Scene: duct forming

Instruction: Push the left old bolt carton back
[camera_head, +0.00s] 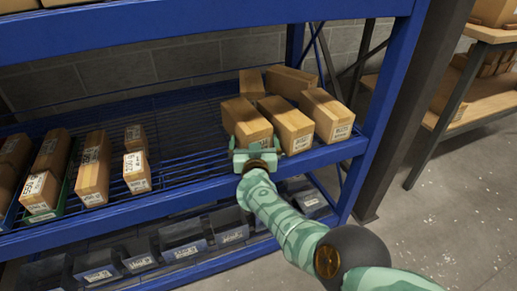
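A brown carton (246,121) stands at the front left of a group of cartons on the blue shelf. It looks like the left old bolt carton. My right gripper (254,150) is at its front end, low by the shelf's front edge. The fingers appear spread toward the two sides of the carton's front. The gripper hides the lower front face, so I cannot tell whether it touches. A middle carton (287,124) and a right carton (327,115) stand beside it. My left gripper is not in view.
Two cartons lie behind, one at the back left (251,83) and one at the back right (291,82). More labelled cartons (93,168) stand at the shelf's left. Wire decking (190,130) is bare between the groups. A blue upright (384,110) bounds the right. Dark bins (182,240) sit below.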

